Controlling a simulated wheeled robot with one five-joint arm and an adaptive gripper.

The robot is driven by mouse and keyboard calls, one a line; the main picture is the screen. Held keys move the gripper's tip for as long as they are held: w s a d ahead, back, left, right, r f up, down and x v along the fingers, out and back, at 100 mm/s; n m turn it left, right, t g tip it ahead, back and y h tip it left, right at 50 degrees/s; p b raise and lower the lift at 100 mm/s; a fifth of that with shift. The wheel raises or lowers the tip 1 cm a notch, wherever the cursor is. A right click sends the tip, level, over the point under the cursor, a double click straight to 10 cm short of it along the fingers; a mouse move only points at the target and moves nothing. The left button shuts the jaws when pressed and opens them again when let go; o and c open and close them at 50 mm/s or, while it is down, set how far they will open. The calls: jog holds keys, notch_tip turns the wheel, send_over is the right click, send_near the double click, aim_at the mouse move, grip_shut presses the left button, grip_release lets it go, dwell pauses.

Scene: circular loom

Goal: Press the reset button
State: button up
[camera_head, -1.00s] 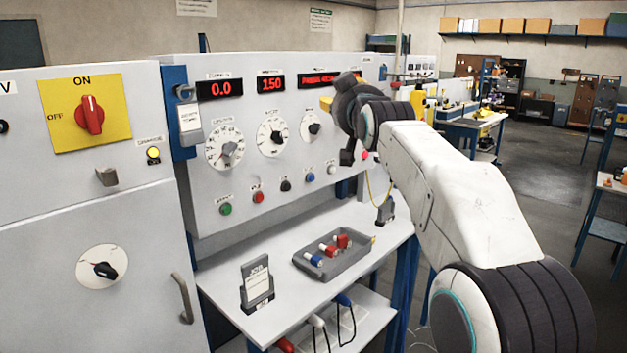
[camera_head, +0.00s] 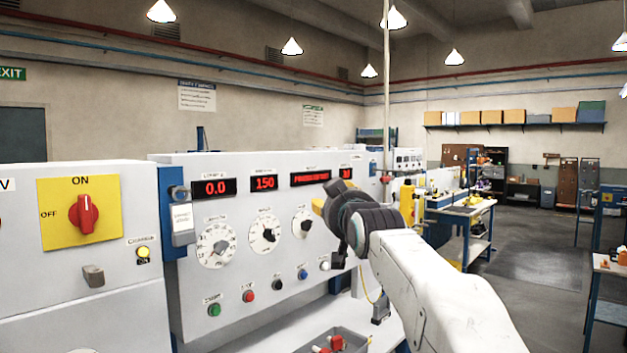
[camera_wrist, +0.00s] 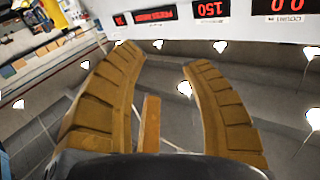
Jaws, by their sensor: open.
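The grey control panel (camera_head: 200,262) has a row of small push buttons: green (camera_head: 214,310), red (camera_head: 249,296), black (camera_head: 277,284), blue (camera_head: 302,274) and white (camera_head: 324,265). Their labels are too small to read, so I cannot tell which is the reset button. My gripper (camera_head: 318,206) is in front of the panel's upper right, below the message display and above the button row. In the wrist view my gripper (camera_wrist: 162,56) has its two yellow-brown fingers spread, with nothing between them. No button shows clearly there.
Red displays (camera_head: 310,178) and dials (camera_head: 216,246) sit above the buttons. A yellow plate with a red switch (camera_head: 84,215) is at left. A grey tray (camera_head: 350,340) of small parts is below. Open floor (camera_head: 530,255) lies at right.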

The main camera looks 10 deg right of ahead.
jog(key=shift+o, duration=0.2)
grip_shut()
jog(key=c, duration=0.8)
grip_release()
